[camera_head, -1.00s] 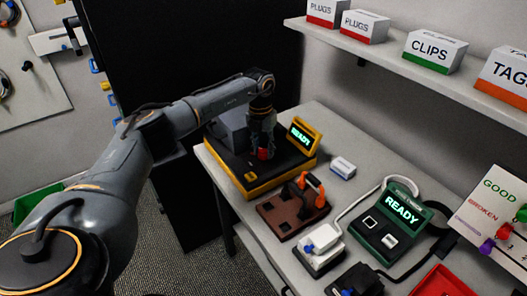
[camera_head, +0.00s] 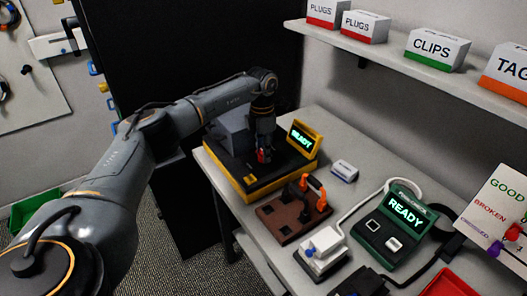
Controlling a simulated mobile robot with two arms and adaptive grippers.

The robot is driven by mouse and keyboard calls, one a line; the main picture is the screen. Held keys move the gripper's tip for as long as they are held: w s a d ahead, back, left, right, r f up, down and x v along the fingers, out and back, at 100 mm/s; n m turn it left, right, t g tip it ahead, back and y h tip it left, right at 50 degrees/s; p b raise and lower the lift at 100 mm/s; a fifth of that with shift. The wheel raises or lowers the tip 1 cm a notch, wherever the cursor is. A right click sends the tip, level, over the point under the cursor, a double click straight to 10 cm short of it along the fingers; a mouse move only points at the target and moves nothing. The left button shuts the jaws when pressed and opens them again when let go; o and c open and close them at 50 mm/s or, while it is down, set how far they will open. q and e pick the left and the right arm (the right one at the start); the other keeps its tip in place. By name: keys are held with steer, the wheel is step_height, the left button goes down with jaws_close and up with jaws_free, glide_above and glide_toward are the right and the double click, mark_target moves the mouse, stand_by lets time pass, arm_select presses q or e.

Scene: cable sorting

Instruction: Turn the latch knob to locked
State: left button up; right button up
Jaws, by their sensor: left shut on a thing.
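The red latch knob (camera_head: 261,157) is on the black top of a yellow-and-black machine (camera_head: 254,187) at the table's far left corner. My left gripper (camera_head: 264,154) reaches down from above and is shut on the knob; its fingers hide much of it. The machine's small screen (camera_head: 303,138) reads READY in green. The picture is too small to tell which way the knob points. My right gripper is not in view.
A brown fixture with an orange handle (camera_head: 315,187) stands just in front of the machine. A green tester (camera_head: 396,222) reading READY, a white device (camera_head: 322,250) and cables fill the right. A shelf (camera_head: 400,65) with labelled boxes hangs above.

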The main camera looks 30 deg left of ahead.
arm_select(q)
steer(key=shift+w+r, duration=0.1)
steer(key=shift+r, duration=0.05)
stand_by(0.3)
steer(key=o, duration=1.1)
step_height(320, 180, up, 10)
steer(key=shift+f, duration=0.1)
steer(key=shift+a+f, duration=0.1)
